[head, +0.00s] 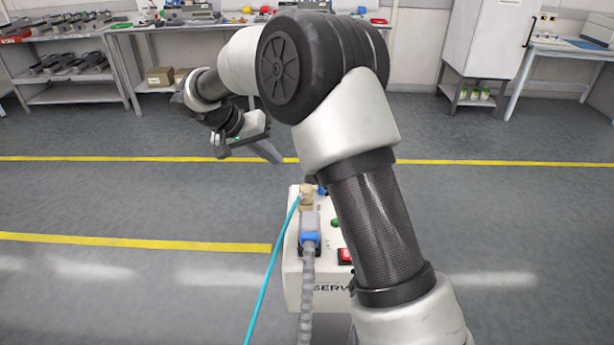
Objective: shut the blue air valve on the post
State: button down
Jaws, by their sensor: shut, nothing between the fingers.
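A white service post (293,275) stands low in the middle of the head view, its right part hidden behind my arm. A small blue part (321,190) shows at the back of its top, beside my forearm; it may be the blue air valve, but its handle position cannot be made out. My gripper (276,157) is shut and empty, in the air up and left of the post top, apart from it.
A brass-coloured fitting (306,195) with a teal hose (268,285), a grey plug with a blue collar (310,237) on a ribbed grey hose (307,290), and a red switch (345,255) are on the post. Open floor surrounds it; benches (130,50) stand behind.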

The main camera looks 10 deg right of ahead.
jog(key=b+x, duration=0.2)
jog(key=x, duration=0.8)
jog(key=shift+d+f, duration=0.1)
jog(key=shift+f, duration=0.1)
jog(key=d, duration=0.2)
jog(key=shift+s+d+r, duration=0.2)
jog(key=shift+s+d, duration=0.05)
jog(key=shift+s, duration=0.1)
jog(key=shift+s+d, duration=0.1)
jog(key=shift+d, duration=0.5)
